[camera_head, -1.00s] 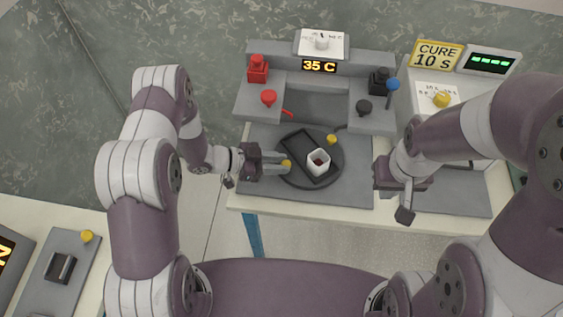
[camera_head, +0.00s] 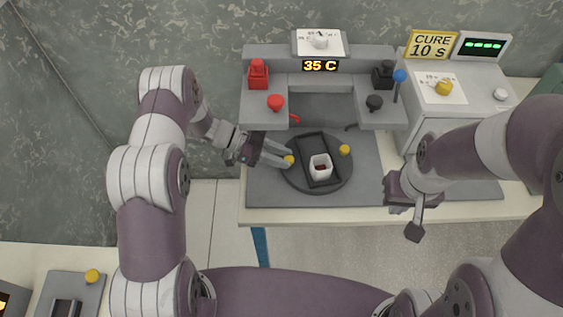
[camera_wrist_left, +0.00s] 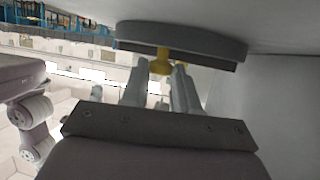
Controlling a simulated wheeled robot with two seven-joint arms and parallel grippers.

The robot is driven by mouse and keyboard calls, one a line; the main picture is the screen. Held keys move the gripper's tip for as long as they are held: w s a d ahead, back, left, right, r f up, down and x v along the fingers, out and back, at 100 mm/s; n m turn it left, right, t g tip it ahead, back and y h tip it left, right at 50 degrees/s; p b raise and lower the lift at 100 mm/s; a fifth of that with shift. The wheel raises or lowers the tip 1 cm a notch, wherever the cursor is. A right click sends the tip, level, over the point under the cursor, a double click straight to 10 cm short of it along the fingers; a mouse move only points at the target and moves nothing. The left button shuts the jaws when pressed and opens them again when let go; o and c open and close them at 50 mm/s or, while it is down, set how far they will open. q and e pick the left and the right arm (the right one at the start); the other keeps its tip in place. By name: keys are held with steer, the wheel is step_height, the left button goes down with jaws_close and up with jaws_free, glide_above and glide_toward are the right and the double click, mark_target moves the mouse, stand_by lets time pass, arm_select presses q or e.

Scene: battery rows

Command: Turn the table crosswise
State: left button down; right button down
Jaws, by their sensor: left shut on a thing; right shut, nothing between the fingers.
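The table is a round dark turntable (camera_head: 343,174) on a grey base plate. My left gripper (camera_head: 283,159) is shut on the left knob; in the left wrist view the knob (camera_wrist_left: 160,60) shows between the fingers under the disc's rim (camera_wrist_left: 185,40). My right gripper (camera_head: 415,231) is shut and empty, right of the plate.
Behind the turntable stands a grey fixture (camera_head: 292,80) with red knobs on the left, black knobs on the right and a 35 C display (camera_head: 320,66). A CURE 10 s sign (camera_head: 432,45) and a grey box (camera_head: 450,110) stand at the right.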

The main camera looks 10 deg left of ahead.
arm_select(q)
steer(key=shift+w+a+f+m+g+b, duration=0.1)
steer(key=shift+w+a+m+g+b, duration=0.05)
steer(key=shift+w+m+g+b, duration=0.85)
steer(key=shift+g+b, duration=0.35)
steer(key=shift+g, duration=0.05)
steer(key=shift+m, duration=0.3)
steer(key=c, duration=0.9)
jaws_free()
steer(key=shift+w+a, duration=0.1)
steer(key=v, duration=0.4)
steer(key=b+v, duration=0.1)
steer(key=v, duration=0.3)
steer(key=b+v, duration=0.1)
steer(key=v, duration=0.3)
steer(key=shift+w+a+r, duration=0.15)
steer(key=shift+a+r, duration=0.05)
steer(key=shift+r, duration=0.2)
